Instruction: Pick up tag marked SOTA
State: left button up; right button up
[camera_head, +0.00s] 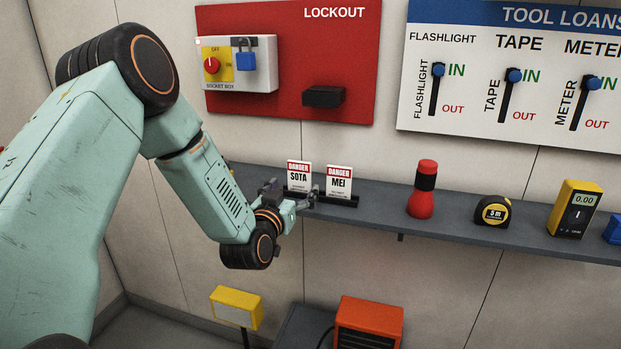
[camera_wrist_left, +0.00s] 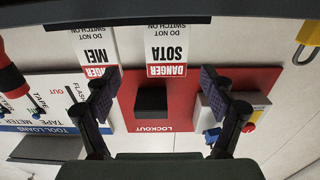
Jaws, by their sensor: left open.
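The SOTA tag (camera_head: 298,176) is a white card with a red DANGER band, standing upright in a dark holder (camera_head: 345,201) on the grey shelf. The similar MEI tag (camera_head: 339,181) stands just right of it. My left gripper (camera_head: 290,191) is open and empty in front of the SOTA tag. In the left wrist view, which is upside down, the SOTA tag (camera_wrist_left: 167,50) shows between and beyond the open fingers (camera_wrist_left: 159,92). The MEI tag (camera_wrist_left: 95,52) lies partly behind the left-hand finger. My right gripper is not in view.
The shelf (camera_head: 380,204) also holds a red flashlight (camera_head: 422,190), a tape measure (camera_head: 492,210) and a yellow meter (camera_head: 574,208). A red LOCKOUT board (camera_head: 290,105) with a black box (camera_head: 323,97) hangs above. Yellow (camera_head: 236,308) and orange (camera_head: 369,322) objects stand below the shelf.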

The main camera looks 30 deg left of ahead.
aim_at(299, 177)
pick_arm(q)
jog(key=x, duration=0.3)
jog(key=a+x, duration=0.1)
jog(key=x, duration=0.3)
jog(key=shift+s, duration=0.2)
jog(key=shift+w+f, duration=0.15)
jog(key=shift+w, duration=0.15)
jog(key=shift+s+d, duration=0.1)
jog(key=shift+s, duration=0.05)
jog(key=c, duration=0.9)
jog(key=shift+c, duration=1.3)
